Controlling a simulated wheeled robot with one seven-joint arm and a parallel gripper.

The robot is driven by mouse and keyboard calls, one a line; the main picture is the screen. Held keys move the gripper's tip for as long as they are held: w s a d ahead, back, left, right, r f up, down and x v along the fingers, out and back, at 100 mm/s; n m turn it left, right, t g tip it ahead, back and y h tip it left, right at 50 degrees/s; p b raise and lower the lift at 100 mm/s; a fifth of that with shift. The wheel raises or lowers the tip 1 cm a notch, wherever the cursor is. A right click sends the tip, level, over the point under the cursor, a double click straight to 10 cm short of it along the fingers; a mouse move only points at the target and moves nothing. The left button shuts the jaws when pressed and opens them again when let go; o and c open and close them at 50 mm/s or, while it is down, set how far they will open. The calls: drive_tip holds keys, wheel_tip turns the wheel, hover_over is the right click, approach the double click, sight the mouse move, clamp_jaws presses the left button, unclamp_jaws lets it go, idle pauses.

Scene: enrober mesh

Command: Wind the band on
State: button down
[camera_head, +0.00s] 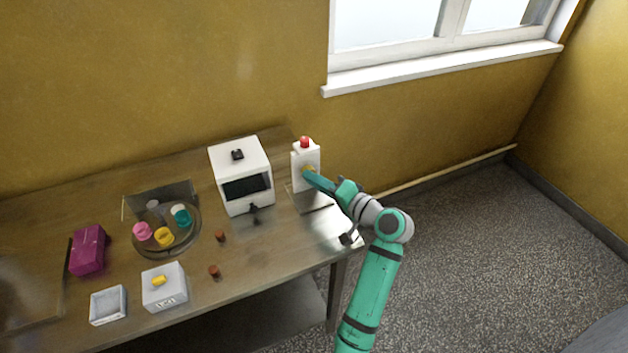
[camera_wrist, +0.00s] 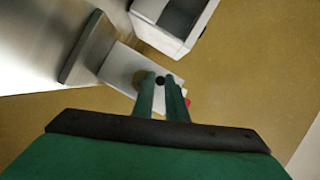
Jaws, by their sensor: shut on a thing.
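A white upright control box (camera_head: 305,158) stands at the right end of the table, with a red button (camera_head: 304,142) on top. A gold-brown round part (camera_head: 308,170) is on its front face, partly hidden by my gripper. My gripper (camera_head: 312,176) reaches this face from the right. In the wrist view, my two fingers (camera_wrist: 161,86) are shut on a small dark knob (camera_wrist: 160,79) at the round part (camera_wrist: 143,78). The white machine with a dark window (camera_head: 245,186) stands just left of the control box. No band can be clearly made out.
A round tray (camera_head: 184,246) with several coloured pots stands mid-table. A magenta block (camera_head: 88,250), a white dish (camera_head: 108,306) and a white box with a yellow knob (camera_head: 164,295) are at the left. Two small brown pieces (camera_head: 220,236) lie near the middle.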

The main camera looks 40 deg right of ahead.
drive_tip(key=shift+s, duration=0.1)
drive_tip(key=c, duration=1.8)
unclamp_jaws()
drive_tip(key=shift+o, duration=0.2)
drive_tip(key=s+d+r, duration=0.1)
drive_tip(key=s, duration=0.9)
drive_tip(key=shift+s+d+r, duration=0.2)
drive_tip(key=shift+s+r, duration=0.1)
